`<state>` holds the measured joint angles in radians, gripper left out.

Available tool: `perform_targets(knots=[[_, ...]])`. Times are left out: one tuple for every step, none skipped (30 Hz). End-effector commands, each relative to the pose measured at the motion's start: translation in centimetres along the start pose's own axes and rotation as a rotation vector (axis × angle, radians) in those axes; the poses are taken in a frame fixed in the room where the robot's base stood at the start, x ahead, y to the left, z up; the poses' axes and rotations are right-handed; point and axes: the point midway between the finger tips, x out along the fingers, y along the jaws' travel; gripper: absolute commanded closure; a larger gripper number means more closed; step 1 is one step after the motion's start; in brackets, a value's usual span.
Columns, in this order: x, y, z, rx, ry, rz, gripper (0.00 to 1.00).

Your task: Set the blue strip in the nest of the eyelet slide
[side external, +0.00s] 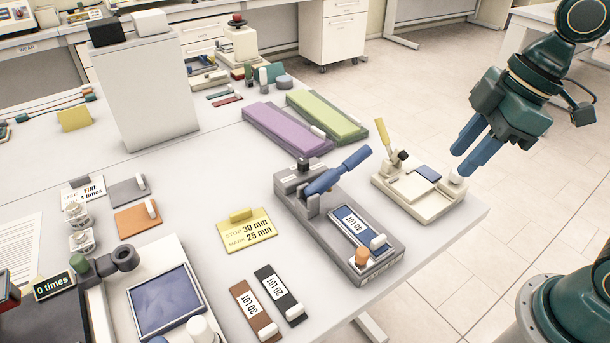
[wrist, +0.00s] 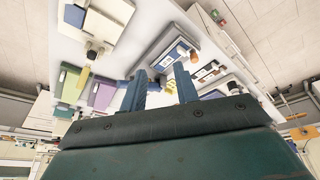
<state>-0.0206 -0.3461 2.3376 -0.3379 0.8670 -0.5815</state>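A blue strip (side external: 343,216) with a white label marked LOT and a white knob lies in the long recess of a grey slide fixture (side external: 310,216) with a blue lever. It appears to lie flat along the recess; whether it is fully seated I cannot tell. The same fixture shows in the wrist view (wrist: 165,44).
A cream fixture (side external: 440,208) with a yellow lever and small blue plate stands near my fingers. Brown (side external: 248,301) and black (side external: 275,285) labelled strips lie left of the grey fixture. A yellow card (side external: 246,236), purple block (side external: 285,128) and green block (side external: 325,112) are around it.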

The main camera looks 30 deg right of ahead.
Motion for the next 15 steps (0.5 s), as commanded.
perform_targets(knots=[[-0.7, -0.1, 0.8, 0.078, 0.006, 0.039, 0.7], [-1.1, -0.1, 1.3, 0.129, 0.009, 0.061, 0.7], [-1.6, -0.1, 1.9, 0.197, 0.014, 0.089, 0.7], [-1.9, -0.1, 2.4, 0.247, 0.019, 0.109, 0.7], [-2.2, -0.2, 2.9, 0.298, 0.025, 0.129, 0.7], [-2.6, -0.2, 3.6, 0.366, 0.034, 0.155, 0.7], [-2.9, -0.3, 4.1, 0.416, 0.041, 0.174, 0.7], [-3.2, -0.3, 4.6, 0.464, 0.049, 0.191, 0.7], [-3.5, -0.4, 5.3, 0.525, 0.06, 0.213, 0.7], [-3.8, -0.4, 5.7, 0.569, 0.069, 0.229, 0.7], [-4.0, -0.5, 6.1, 0.609, 0.078, 0.242, 0.7], [-4.2, -0.5, 6.6, 0.659, 0.088, 0.259, 0.7], [-4.3, -0.6, 7.0, 0.692, 0.097, 0.269, 0.7], [-4.5, -0.6, 7.3, 0.722, 0.103, 0.279, 0.7], [-4.6, -0.6, 7.6, 0.755, 0.112, 0.289, 0.7]])
